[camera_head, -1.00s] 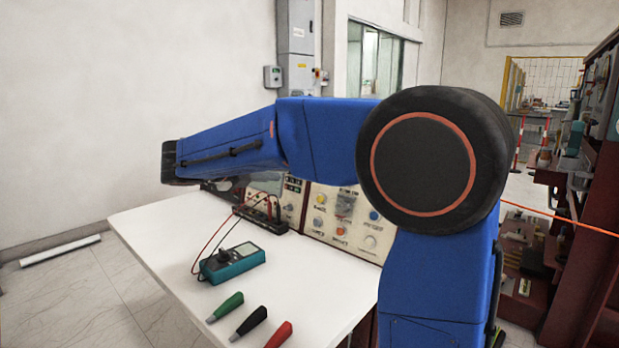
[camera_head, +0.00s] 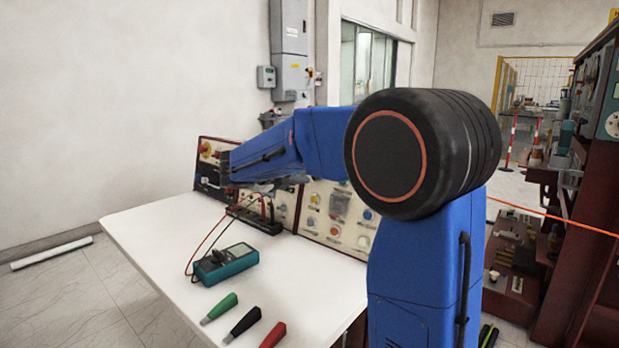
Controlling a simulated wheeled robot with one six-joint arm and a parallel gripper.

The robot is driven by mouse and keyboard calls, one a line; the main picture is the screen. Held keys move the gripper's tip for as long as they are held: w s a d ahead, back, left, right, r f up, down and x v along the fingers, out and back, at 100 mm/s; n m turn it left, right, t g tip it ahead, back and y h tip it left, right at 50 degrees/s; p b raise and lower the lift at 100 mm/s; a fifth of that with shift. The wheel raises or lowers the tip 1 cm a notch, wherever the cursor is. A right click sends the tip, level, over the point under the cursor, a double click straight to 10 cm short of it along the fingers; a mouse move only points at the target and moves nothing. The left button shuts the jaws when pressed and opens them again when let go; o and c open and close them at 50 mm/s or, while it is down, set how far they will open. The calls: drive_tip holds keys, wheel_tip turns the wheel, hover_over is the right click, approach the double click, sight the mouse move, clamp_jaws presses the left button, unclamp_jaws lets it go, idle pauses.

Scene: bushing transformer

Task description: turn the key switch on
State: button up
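The control panel (camera_head: 318,228) stands along the back edge of the white table, with several coloured buttons and knobs and a meter. I cannot make out which of its small controls is the key switch; part of the panel is behind my blue arm. A red and yellow knob (camera_head: 205,150) shows at the panel's left end. My gripper (camera_head: 264,187) shows only as a small grey shape below my forearm, in front of the panel. Its fingers are not clear, and I cannot see it touching anything.
On the white table (camera_head: 165,260) lie a teal multimeter (camera_head: 226,262) with red and black leads and green (camera_head: 220,307), black (camera_head: 243,320) and red (camera_head: 273,335) handled tools. A dark red equipment rack (camera_head: 585,180) stands on the right. The table's left part is clear.

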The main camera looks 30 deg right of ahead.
drive_tip(key=shift+x, duration=0.85)
clamp_jaws()
